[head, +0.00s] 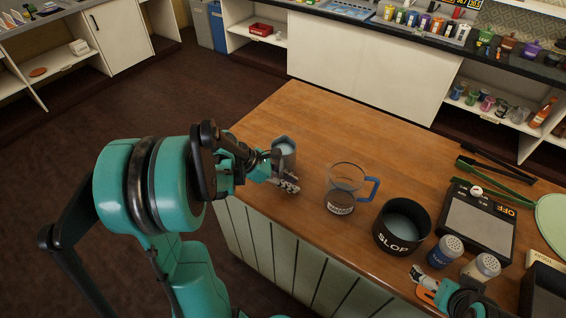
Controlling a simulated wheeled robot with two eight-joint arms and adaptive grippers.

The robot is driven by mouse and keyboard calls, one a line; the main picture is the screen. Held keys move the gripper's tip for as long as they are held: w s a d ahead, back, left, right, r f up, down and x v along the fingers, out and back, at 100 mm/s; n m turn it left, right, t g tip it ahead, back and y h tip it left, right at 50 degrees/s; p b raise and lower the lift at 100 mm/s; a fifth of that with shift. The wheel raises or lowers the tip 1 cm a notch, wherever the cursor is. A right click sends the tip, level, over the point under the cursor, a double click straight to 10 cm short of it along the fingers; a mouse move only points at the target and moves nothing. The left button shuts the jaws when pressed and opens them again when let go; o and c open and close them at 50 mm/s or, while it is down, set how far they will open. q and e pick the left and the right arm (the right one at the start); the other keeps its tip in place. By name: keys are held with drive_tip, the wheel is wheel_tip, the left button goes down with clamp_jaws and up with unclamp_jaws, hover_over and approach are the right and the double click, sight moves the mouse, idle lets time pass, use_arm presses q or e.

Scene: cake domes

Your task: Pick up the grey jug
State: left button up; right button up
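A grey jug (285,146) stands at the left part of the wooden counter, near its front-left edge. My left gripper (285,178) is right at the jug, its fingers showing in front of the jug's lower part. The gripper hides part of the jug, so I cannot tell whether the fingers are closed on it or only beside it. My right gripper (424,283) shows at the bottom right, by the counter's front edge, and its opening is not clear.
A glass jug (341,190) with a blue handle stands right of the grey jug. A black SLOP pot (388,242), two shakers (446,250), a scale (479,222) and dark tongs (494,170) are further right. The counter (330,125) behind the jugs is clear.

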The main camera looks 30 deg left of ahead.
use_arm(q)
clamp_jaws()
